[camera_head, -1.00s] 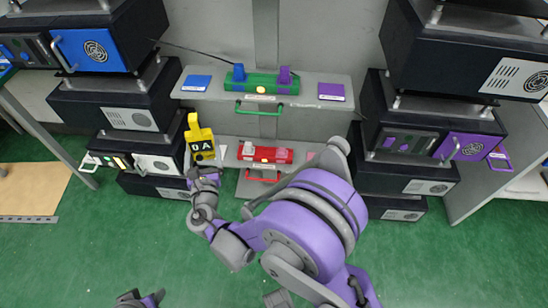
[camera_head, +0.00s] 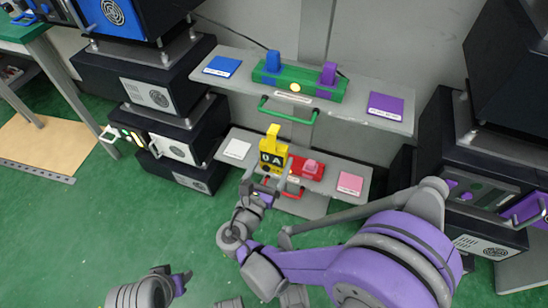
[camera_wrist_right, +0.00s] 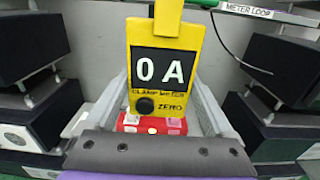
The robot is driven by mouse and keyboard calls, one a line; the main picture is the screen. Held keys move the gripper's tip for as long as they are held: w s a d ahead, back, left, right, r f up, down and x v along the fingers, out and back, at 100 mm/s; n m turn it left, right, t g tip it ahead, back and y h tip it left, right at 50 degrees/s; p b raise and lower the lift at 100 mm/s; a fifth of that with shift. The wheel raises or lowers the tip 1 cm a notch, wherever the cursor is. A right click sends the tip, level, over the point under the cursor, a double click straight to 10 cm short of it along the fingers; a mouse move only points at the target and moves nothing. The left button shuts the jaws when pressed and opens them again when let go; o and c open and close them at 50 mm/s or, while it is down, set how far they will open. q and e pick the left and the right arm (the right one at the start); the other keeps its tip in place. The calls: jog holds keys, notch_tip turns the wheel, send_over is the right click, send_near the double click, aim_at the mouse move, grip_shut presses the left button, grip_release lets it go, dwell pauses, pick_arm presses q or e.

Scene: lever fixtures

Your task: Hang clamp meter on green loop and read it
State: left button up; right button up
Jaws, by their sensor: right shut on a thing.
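The yellow clamp meter (camera_head: 273,155) is upright in my right gripper (camera_head: 264,188), in front of the lower shelf and beside the red fixture. In the right wrist view the meter (camera_wrist_right: 168,60) faces me and its display reads 0 A. The grey fingers (camera_wrist_right: 155,150) are shut on its lower part; its top is cut off there. The green loop (camera_head: 288,117) hangs at the front edge of the upper shelf, above and slightly right of the meter, apart from it. My left gripper (camera_head: 182,279) is low in the head view, away from the shelves; its opening is unclear.
The upper shelf (camera_head: 357,110) carries a green fixture (camera_head: 300,82) with blue and purple levers. The lower shelf (camera_head: 235,161) carries a red fixture (camera_head: 308,168) with a red loop below. Black cabinets (camera_head: 150,80) flank both sides. Green floor in front is open.

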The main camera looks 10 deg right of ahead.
jog(key=shift+w+d, duration=0.3)
jog(key=shift+w, duration=0.1)
jog(key=f+b+x, duration=0.1)
jog(key=x, duration=0.5)
jog(key=shift+w+f, duration=0.2)
jog(key=shift+w, duration=0.05)
jog(key=shift+d, duration=0.15)
